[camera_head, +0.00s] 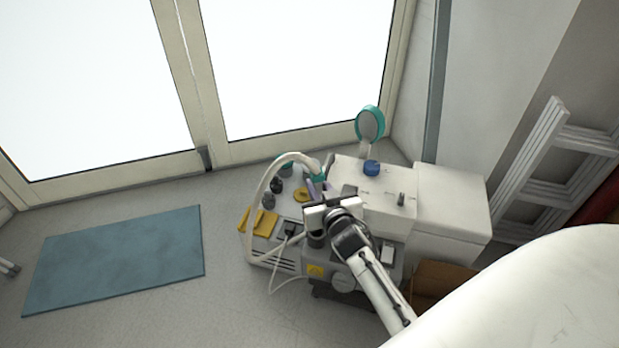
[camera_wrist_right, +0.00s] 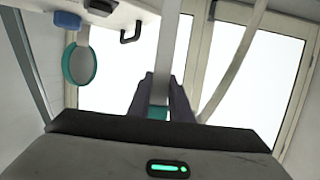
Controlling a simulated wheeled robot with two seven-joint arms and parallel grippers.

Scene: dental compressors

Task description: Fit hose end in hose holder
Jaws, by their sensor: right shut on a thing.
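The white hose (camera_head: 262,195) rises from the left of the grey-white compressor unit and arches over its top. My right gripper (camera_head: 316,189) is over the unit, shut on the hose end. In the right wrist view the hose end (camera_wrist_right: 162,62) is a pale tube with a teal band, between the dark fingers (camera_wrist_right: 160,98). A teal ring on a pale stalk (camera_head: 370,122) stands behind the unit, apart from my gripper; it also shows in the wrist view (camera_wrist_right: 66,68). I cannot tell for sure whether it is the hose holder. My left gripper is not in view.
The unit carries a blue cap (camera_head: 371,167), dark knobs and yellow parts (camera_head: 265,223). A white box (camera_head: 450,205) adjoins it at right, with a brown carton (camera_head: 440,283) below. Glass doors stand behind.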

